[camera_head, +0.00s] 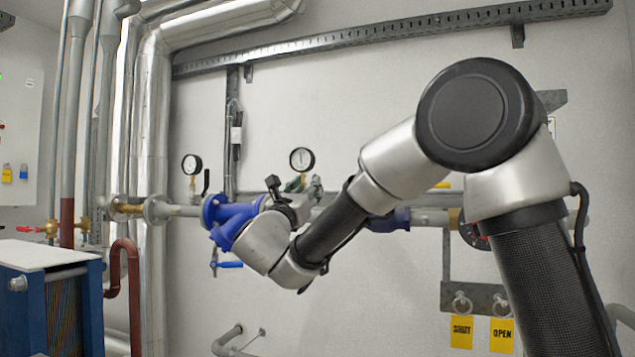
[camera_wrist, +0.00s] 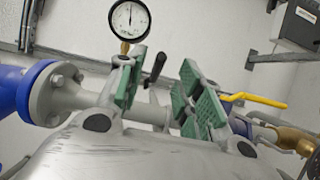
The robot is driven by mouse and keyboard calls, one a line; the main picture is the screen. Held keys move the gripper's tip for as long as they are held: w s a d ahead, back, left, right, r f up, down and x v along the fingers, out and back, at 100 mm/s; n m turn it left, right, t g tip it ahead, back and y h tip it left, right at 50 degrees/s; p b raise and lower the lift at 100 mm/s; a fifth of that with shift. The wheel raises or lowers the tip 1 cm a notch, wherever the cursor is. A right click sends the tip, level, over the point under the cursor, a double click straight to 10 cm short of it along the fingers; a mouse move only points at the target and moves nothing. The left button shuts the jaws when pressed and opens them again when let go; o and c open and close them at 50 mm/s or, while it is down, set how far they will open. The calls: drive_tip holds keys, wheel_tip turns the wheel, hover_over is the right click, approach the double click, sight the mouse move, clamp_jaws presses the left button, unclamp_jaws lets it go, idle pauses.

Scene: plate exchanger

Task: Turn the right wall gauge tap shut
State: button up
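The right wall gauge (camera_head: 302,159) is a round white dial with a black rim, just above my gripper (camera_head: 299,186). In the wrist view this gauge (camera_wrist: 130,20) stands on a brass stem at the top. Its tap has a black lever (camera_wrist: 155,68), tilted up to the right, seen in the gap between the green finger pads of my gripper (camera_wrist: 163,88). The fingers are apart and I see no contact with the lever. The lower end of the lever is partly hidden. In the head view my gripper and wrist hide the tap.
A second gauge (camera_head: 192,164) with a black lever (camera_head: 206,181) is to the left. Blue valve bodies (camera_head: 226,214) and a grey pipe run behind my wrist. A yellow lever (camera_wrist: 255,99) is right of my fingers. SHUT (camera_head: 461,331) and OPEN (camera_head: 502,335) tags hang at lower right.

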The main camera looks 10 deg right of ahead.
drive_tip(key=shift+g, duration=0.3)
drive_tip(key=x, duration=0.5)
drive_tip(key=f+x, duration=0.1)
drive_tip(key=x, duration=0.2)
drive_tip(key=shift+w+d, duration=0.1)
drive_tip(key=shift+w, duration=0.05)
drive_tip(key=shift+c, duration=0.2)
clamp_jaws()
